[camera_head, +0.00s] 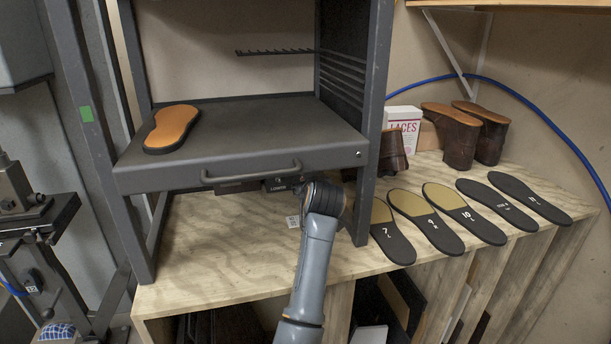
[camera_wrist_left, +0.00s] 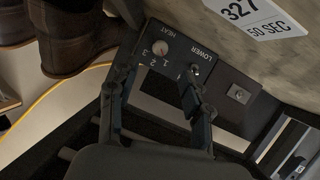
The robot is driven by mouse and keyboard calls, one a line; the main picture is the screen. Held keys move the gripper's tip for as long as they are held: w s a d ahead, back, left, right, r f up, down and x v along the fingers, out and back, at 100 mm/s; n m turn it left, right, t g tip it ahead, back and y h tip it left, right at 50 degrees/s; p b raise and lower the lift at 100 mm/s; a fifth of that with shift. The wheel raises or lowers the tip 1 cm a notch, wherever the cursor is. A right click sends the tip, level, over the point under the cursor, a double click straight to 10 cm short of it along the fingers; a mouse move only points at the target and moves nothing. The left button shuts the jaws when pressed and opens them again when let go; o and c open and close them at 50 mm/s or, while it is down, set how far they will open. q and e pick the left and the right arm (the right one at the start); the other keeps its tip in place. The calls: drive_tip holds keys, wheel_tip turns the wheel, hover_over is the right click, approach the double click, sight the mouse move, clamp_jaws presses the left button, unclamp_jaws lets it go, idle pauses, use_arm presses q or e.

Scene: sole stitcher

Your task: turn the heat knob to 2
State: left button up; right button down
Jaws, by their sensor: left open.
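The heat knob (camera_wrist_left: 160,46) is a small round grey knob on a dark panel (camera_wrist_left: 178,60) in the left wrist view. The marks 1, 2 and 3 and the word HEAT are beside it. I cannot tell which mark it points to. A LOWER toggle switch (camera_wrist_left: 195,71) sits to its right. My left gripper (camera_wrist_left: 150,88) is open and empty in front of the panel, its fingers spread with the knob beyond their tips. In the head view the panel (camera_head: 278,186) hangs under the machine's front edge, and my left gripper (camera_head: 300,189) is close to it, mostly hidden by its wrist.
The grey machine's shelf (camera_head: 260,125) bears an orange-topped sole (camera_head: 172,127); a bar handle (camera_head: 250,177) runs along its front. Numbered insoles (camera_head: 425,220), brown boots (camera_head: 462,135) and a LACES box (camera_head: 403,125) stand right of the frame post. The plywood top (camera_head: 215,250) is clear to the left.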

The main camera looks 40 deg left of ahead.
use_arm(q)
drive_tip(key=p+x, duration=0.1)
drive_tip(key=x, duration=0.5)
drive_tip(key=shift+w+a+p, duration=0.2)
drive_tip(key=shift+a+p, duration=0.05)
drive_tip(key=shift+p, duration=0.15)
drive_tip(key=shift+w+a+f, duration=0.35)
drive_tip(key=shift+w+a, duration=0.05)
drive_tip(key=shift+w, duration=0.05)
drive_tip(key=shift+w+a+f, duration=0.25)
use_arm(e)
drive_tip(key=r, duration=0.1)
drive_tip(key=w+a+r, duration=0.1)
drive_tip(key=r, duration=0.1)
drive_tip(key=shift+w+a+r, duration=0.1)
drive_tip(key=shift+w+a, duration=0.2)
drive_tip(key=shift+w, duration=0.1)
drive_tip(key=shift+d, duration=0.1)
